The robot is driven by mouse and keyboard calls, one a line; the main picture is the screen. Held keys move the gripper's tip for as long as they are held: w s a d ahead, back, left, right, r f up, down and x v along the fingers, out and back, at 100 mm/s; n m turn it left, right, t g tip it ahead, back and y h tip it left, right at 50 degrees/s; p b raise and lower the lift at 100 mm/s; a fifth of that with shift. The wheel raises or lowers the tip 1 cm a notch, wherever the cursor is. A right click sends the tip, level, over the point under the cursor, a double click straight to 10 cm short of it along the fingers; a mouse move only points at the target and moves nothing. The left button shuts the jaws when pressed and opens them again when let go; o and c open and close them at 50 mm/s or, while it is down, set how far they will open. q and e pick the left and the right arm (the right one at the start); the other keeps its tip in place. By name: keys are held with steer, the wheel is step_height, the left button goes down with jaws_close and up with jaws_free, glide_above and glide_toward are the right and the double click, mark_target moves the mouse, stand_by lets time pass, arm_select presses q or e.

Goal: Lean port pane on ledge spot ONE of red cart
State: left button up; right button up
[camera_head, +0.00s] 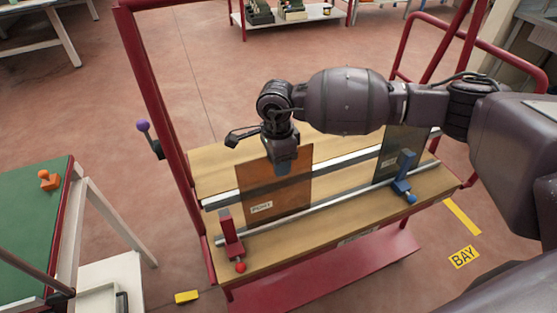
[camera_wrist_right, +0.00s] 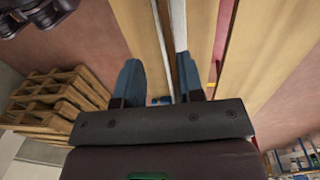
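The red cart (camera_head: 130,45) has a wooden ledge (camera_head: 300,248) with pale rails along it. An orange-brown pane (camera_head: 296,198) with a white label, apparently reading PORT, stands on the ledge toward its left end, leaning back. My right gripper (camera_head: 283,168) points down at the pane's upper edge, and a finger overlaps the pane. In the right wrist view its fingers (camera_wrist_right: 163,75) are apart with a clear gap; I cannot make out the pane between them. A dark grey pane (camera_head: 392,155) stands farther right. My left gripper is out of view.
A red stop (camera_head: 232,238) with a red ball and a blue stop (camera_head: 404,176) stand on the ledge. A purple-knobbed lever (camera_head: 146,132) is on the cart's left post. A green-topped table (camera_head: 30,220) is at left. Wooden pallets (camera_wrist_right: 50,100) show in the wrist view.

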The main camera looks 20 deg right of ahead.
steer(key=shift+r, duration=0.3)
step_height(320, 180, up, 10)
steer(key=p, duration=0.1)
steer(key=shift+w+r, duration=0.15)
steer(key=shift+w, duration=0.25)
stand_by(0.4)
